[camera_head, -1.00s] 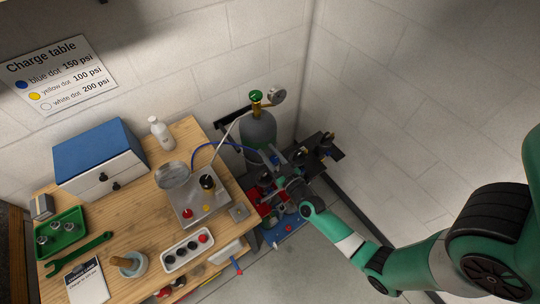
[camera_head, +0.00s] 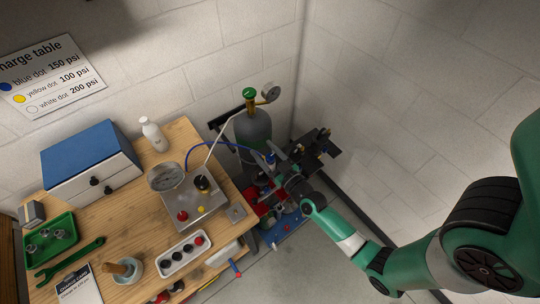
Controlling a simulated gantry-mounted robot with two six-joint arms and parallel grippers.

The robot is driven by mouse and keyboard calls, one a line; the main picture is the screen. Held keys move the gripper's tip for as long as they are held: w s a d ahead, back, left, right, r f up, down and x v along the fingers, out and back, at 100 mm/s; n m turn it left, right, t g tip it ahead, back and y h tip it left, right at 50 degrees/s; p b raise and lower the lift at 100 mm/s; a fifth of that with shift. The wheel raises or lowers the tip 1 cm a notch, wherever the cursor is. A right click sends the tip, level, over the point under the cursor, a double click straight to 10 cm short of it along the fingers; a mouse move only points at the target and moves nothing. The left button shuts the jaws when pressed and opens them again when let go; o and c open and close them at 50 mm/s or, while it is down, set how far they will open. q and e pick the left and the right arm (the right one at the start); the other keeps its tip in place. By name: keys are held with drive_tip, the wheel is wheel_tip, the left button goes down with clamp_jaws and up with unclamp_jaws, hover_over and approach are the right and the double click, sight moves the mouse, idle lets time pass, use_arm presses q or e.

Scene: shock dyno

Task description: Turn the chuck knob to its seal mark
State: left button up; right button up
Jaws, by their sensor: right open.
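My right arm reaches in from the right to the machine in the corner. Its gripper (camera_head: 283,174) is open, small and dark among the machine's parts. A blue hose (camera_head: 215,143) runs from the table to a small blue-topped fitting (camera_head: 270,158) close by the gripper. This may be the chuck, but I cannot make out its knob or any seal mark. I cannot tell whether the gripper touches it. A black knob (camera_head: 203,184) stands on the metal panel (camera_head: 209,208) on the table, with a gauge (camera_head: 166,177) beside it. My left gripper is out of view.
The wooden table (camera_head: 140,218) holds a blue-topped drawer box (camera_head: 92,160), a green tray (camera_head: 70,222), a wrench (camera_head: 72,259) and a white tray (camera_head: 163,259) of knobs. Bare floor lies in front of the machine.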

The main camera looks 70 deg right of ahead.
drive_tip(key=v, duration=1.1)
drive_tip(key=shift+s+a, duration=0.1)
drive_tip(key=shift+s, duration=0.05)
